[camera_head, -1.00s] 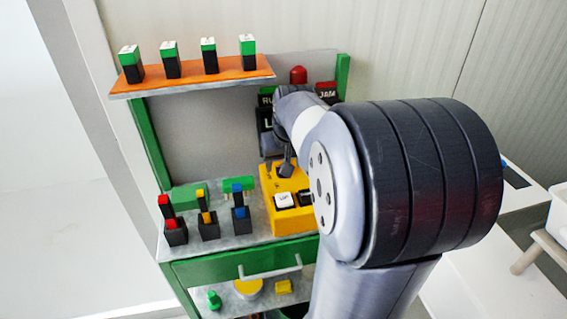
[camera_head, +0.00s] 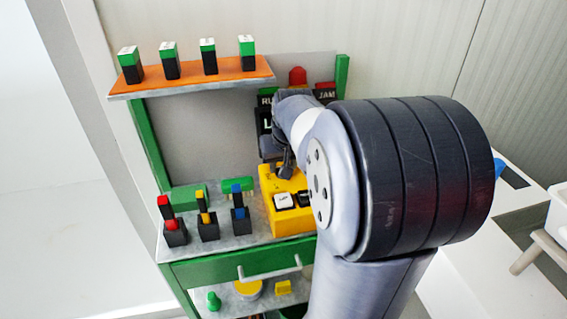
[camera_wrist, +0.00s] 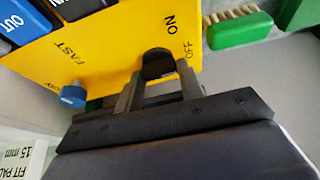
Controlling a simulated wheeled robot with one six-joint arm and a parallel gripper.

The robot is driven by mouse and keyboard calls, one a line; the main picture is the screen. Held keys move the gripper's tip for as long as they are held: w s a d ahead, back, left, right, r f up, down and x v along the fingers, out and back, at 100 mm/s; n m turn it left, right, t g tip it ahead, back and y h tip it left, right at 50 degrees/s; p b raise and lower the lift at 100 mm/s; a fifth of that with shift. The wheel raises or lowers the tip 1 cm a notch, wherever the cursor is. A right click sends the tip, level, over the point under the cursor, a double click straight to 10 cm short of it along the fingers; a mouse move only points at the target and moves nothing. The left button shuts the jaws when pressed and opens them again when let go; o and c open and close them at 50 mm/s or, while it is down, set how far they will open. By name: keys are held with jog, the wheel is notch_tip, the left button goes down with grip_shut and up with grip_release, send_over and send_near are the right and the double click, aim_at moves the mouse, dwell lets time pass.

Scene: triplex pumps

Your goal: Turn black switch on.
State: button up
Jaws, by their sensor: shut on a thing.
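The yellow control box (camera_head: 290,223) stands on the bench, partly hidden by my arm. In the wrist view its yellow face (camera_wrist: 115,45) fills the upper middle. The black switch (camera_wrist: 157,63) sits near the face's edge, beside the printed ON and OFF labels. My gripper (camera_wrist: 160,82) has a finger on each side of the switch and is shut on it. The fingers hide part of the switch, and I cannot tell which setting it is in. In the head view my gripper (camera_head: 285,170) is over the back of the box.
A blue knob (camera_wrist: 73,96) sits on the same face, by the FAST label. Red, yellow and blue-handled switches (camera_head: 207,222) stand left of the box. A green brush (camera_wrist: 238,28) lies near the box.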

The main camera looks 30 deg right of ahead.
jog(key=shift+n, duration=0.3)
jog(key=shift+d+n+y, duration=0.15)
jog(key=shift+n+y, duration=0.45)
jog(key=shift+n, duration=0.6)
jog(key=n+y, duration=0.1)
jog(key=n, duration=0.2)
jog(key=shift+n, duration=0.3)
jog(key=n+y, duration=0.1)
jog(key=n, duration=0.1)
jog(key=n+y, duration=0.1)
jog(key=n, duration=0.2)
jog(key=shift+w+d+g, duration=0.1)
jog(key=shift+d+g, duration=0.05)
jog(key=shift+g, duration=0.25)
jog(key=shift+n, duration=0.3)
jog(key=o, duration=1)
